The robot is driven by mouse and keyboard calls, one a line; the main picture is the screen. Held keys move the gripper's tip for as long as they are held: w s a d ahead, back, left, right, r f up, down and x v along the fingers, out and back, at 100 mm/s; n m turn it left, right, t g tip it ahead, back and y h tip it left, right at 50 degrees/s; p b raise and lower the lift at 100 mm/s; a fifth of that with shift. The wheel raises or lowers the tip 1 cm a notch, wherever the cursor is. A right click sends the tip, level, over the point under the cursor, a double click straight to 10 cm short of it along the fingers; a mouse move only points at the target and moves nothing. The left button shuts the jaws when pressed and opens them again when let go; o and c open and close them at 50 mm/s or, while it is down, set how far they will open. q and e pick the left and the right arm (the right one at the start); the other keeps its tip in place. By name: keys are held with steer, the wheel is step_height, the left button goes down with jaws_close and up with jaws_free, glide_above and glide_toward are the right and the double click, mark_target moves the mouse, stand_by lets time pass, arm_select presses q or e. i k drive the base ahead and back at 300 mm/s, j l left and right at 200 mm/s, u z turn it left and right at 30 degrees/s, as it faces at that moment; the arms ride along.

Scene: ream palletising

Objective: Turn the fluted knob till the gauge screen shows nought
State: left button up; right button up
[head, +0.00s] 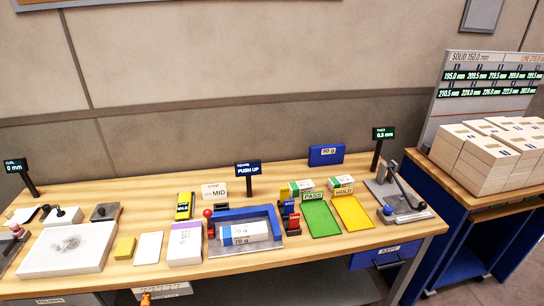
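The screen on a post at the right end of the bench (383,133) appears to read THICK 0.3 mm. Below it stands a grey gauge (408,214) with a dark slanted lever and a blue ball (388,210). A small dark round part (422,206) sits at its right side; I cannot tell whether it is the fluted knob. Another screen (15,166) at the far left reads 0 mm, and a middle screen (248,169) reads PUSH UP. Neither of my grippers is in view.
A green tray (321,220) and a yellow tray (353,214) lie left of the gauge. A blue squaring frame (271,214) holds reams at mid-bench. A right-hand table carries stacked reams (487,165).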

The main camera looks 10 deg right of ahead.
mark_target(388, 209)
steer(key=z, duration=1.25)
